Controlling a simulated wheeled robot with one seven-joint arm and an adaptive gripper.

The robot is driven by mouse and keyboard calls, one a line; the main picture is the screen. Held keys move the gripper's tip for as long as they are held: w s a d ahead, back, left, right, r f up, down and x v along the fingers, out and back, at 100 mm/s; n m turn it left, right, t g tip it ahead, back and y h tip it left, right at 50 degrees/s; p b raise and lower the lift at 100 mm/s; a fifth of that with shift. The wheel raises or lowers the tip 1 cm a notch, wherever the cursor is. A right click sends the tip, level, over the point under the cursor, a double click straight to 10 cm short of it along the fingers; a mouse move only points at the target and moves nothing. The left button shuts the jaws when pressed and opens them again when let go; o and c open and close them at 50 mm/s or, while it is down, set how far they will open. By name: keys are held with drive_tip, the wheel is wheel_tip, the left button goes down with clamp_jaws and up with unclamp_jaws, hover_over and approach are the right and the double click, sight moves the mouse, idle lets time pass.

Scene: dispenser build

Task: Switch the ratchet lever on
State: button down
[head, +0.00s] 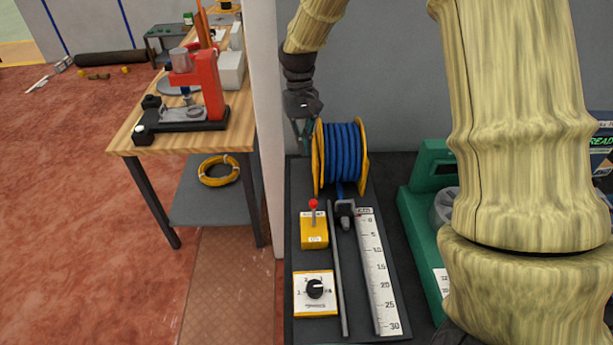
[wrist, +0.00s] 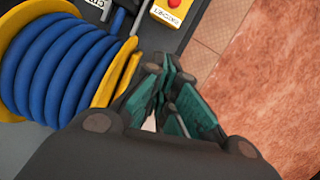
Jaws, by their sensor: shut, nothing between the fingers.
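The ratchet lever (head: 313,205) is a short stick with a red knob on a yellow box (head: 314,238); it stands about upright in the head view. The box also shows at the top edge of the wrist view (wrist: 168,14), partly cut off. Its label is too small to read surely. My gripper (head: 302,136) is shut and empty, with dark green fingers. It points down at the left flange of the blue hose reel (head: 343,152), beyond the lever and apart from it. In the wrist view the fingertips (wrist: 158,78) are close beside the reel's yellow rim; contact cannot be told.
A white dial box (head: 315,292), a thin rod and a ruler (head: 378,275) lie on the dark panel in front of the reel. A green machine (head: 430,200) stands at right. A pale wall post (head: 264,100) is close at left, with a wooden bench (head: 150,135) beyond.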

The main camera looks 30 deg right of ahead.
sight(314, 214)
drive_tip(key=s+a+f+p, duration=0.1)
drive_tip(key=s+f+p, duration=0.4)
drive_tip(key=f, duration=0.4)
drive_tip(key=shift+s+a+f, duration=0.3)
drive_tip(key=shift+s+a, duration=0.1)
drive_tip(key=shift+s, duration=0.15)
drive_tip(key=shift+a, duration=0.1)
